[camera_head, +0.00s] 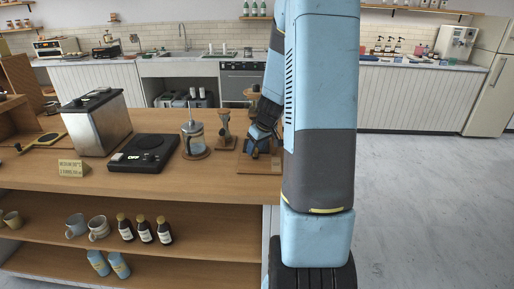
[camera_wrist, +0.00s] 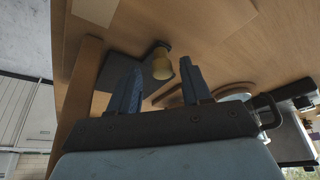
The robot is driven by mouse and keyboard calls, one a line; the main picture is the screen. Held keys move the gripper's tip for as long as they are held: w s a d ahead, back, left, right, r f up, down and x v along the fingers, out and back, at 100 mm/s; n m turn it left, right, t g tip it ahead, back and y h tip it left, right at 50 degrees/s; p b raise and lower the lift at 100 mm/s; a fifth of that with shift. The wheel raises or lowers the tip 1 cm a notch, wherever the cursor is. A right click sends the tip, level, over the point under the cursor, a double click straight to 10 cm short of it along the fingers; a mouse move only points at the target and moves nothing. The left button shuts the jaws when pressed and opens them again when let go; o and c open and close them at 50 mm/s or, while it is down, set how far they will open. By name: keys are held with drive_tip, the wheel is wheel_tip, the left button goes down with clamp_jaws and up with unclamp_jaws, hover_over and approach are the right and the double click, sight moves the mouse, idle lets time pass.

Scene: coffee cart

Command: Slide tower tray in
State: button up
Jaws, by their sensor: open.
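A wooden stand, apparently the tower, is on the counter, partly behind my arm; its base (camera_head: 260,168) and a small upper plate (camera_head: 252,93) show in the head view. I cannot clearly tell the tray apart from the stand. In the wrist view a dark flat panel (camera_wrist: 113,72) lies beside a wooden strip (camera_wrist: 82,95); whether either is the tray is unclear. My gripper (camera_head: 257,138) is low over the stand's base. In the wrist view my gripper (camera_wrist: 161,66) has its two blue fingers apart, with a yellowish cylindrical piece (camera_wrist: 162,64) beyond and between their tips.
Left of the stand on the wooden counter (camera_head: 225,190) are a small wooden holder (camera_head: 225,142), a French press (camera_head: 194,138), a black scale (camera_head: 144,153) and a metal box (camera_head: 97,122). Mugs and bottles fill the shelf below. Open floor (camera_head: 420,200) lies right.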

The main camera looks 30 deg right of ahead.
drive_tip(key=v, duration=1.3)
drive_tip(key=shift+r, duration=0.2)
drive_tip(key=shift+s, duration=0.1)
drive_tip(key=s+a+r, duration=0.4)
drive_tip(key=a, duration=0.2)
drive_tip(key=s+a+r, duration=0.3)
drive_tip(key=a+r, duration=0.1)
drive_tip(key=a, duration=0.3)
drive_tip(key=s+a+r+m, duration=0.1)
drive_tip(key=s+a, duration=0.2)
drive_tip(key=s, duration=0.4)
drive_tip(key=s+a+r+m+t, duration=0.1)
drive_tip(key=s+a+r, duration=0.1)
drive_tip(key=s+a, duration=0.2)
drive_tip(key=s, duration=0.3)
drive_tip(key=shift+a+h, duration=0.2)
drive_tip(key=shift+h, duration=0.2)
drive_tip(key=shift+s, duration=0.1)
